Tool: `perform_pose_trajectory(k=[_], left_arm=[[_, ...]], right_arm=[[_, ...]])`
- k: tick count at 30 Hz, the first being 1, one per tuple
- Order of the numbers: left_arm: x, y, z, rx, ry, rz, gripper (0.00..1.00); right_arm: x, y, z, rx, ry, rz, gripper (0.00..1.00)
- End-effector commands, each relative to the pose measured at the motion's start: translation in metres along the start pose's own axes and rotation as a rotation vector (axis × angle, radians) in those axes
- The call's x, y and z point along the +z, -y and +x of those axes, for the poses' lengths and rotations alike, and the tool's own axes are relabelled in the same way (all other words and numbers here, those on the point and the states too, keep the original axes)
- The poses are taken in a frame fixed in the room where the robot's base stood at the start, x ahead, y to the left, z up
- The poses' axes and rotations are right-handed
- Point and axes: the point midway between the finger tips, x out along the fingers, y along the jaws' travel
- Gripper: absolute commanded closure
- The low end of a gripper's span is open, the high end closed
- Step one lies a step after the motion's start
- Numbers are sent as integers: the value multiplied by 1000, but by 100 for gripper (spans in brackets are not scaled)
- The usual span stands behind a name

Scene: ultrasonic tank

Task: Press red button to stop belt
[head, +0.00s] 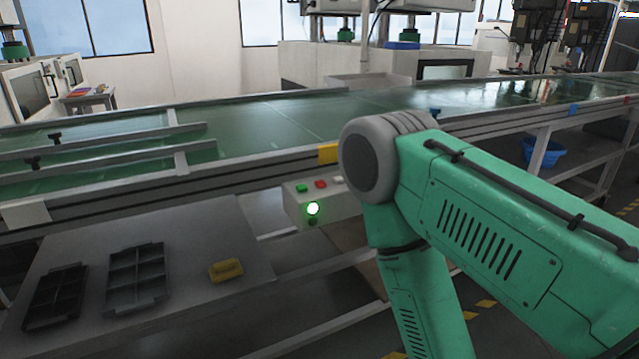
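The red button (320,184) sits on top of a pale control box (331,208) fixed to the near side of the conveyor belt (290,125). A green button (301,188) is to its left, and a whitish button (338,180) is to its right, close to my arm. My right arm's green links fill the right side and bend downward just right of the box. My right gripper is out of frame below. My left arm and gripper are not visible.
A grey table (200,300) at lower left holds two dark divided trays (137,275) (56,297) and a yellow block (226,270). A blue basket (543,152) sits on a shelf under the belt at right. Machines stand behind the belt.

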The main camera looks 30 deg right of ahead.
Motion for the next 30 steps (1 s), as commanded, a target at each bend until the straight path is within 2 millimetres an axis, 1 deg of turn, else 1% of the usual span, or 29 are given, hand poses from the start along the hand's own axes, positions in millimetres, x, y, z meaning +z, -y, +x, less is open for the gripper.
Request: perform_pose_trajectory(k=[1, 2, 3, 4, 30], left_arm=[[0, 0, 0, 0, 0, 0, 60], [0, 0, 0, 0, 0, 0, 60], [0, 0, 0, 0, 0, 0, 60], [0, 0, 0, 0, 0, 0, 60], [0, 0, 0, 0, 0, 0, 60]], right_arm=[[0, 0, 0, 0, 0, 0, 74], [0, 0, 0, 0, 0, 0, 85], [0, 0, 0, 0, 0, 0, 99], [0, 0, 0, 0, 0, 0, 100], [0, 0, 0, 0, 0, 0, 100]])
